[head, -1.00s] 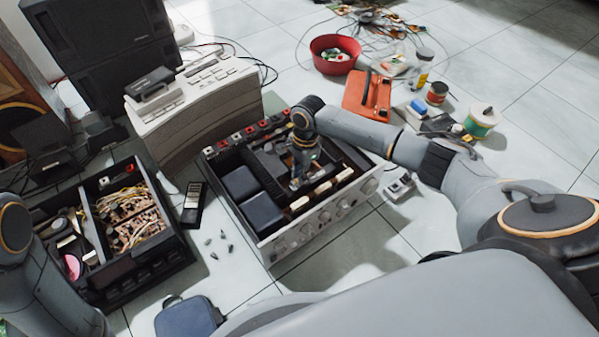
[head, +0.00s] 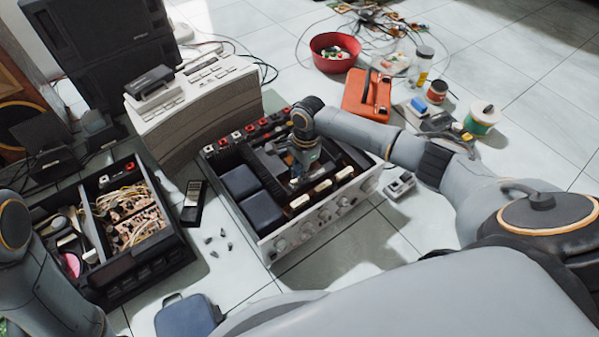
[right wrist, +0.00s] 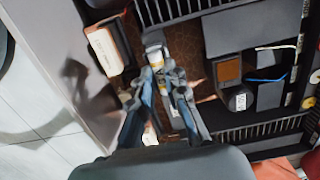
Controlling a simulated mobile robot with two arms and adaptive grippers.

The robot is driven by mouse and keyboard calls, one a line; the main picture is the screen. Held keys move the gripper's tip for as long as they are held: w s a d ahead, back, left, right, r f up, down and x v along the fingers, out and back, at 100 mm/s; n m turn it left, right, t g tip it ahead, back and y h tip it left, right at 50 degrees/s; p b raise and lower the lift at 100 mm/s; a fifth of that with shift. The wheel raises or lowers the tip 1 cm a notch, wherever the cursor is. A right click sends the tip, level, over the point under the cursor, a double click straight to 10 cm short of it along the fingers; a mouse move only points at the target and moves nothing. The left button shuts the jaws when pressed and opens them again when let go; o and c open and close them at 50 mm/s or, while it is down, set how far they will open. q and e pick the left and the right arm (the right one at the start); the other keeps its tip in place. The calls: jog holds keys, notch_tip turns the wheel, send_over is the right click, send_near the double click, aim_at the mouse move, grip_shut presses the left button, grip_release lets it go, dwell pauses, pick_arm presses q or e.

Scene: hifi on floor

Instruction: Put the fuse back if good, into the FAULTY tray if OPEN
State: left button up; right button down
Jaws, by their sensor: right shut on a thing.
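The open amplifier (head: 262,235) sits on the floor in the middle of the head view, its inside exposed. My right gripper (head: 296,181) reaches down into it. In the right wrist view, my right gripper (right wrist: 160,74) is shut on a small pale cylinder with a yellowish band, likely the fuse (right wrist: 154,54). The fingers partly cover it, and I cannot tell whether it is seated in a holder. My left arm shows at the left edge, its gripper out of view. I cannot make out a labelled FAULTY tray.
A black case of parts and wires (head: 135,270) stands left. A black handheld device (head: 194,203) and several small dark bits lie between. A small grey device (head: 399,185) is right of the amplifier. A red bowl (head: 335,53) and orange case (head: 367,95) are behind.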

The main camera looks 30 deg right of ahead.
jog(key=shift+f, duration=0.45)
dwell(0.4)
jog(key=c, duration=1.3)
grip_release()
jog(key=shift+r, duration=0.1)
jog(key=r, duration=0.4)
jog(key=d+r, duration=0.1)
jog(key=r, duration=0.6)
jog(key=shift+w+d+r, duration=0.1)
jog(key=shift+d+r, duration=0.1)
jog(key=shift+r, duration=0.2)
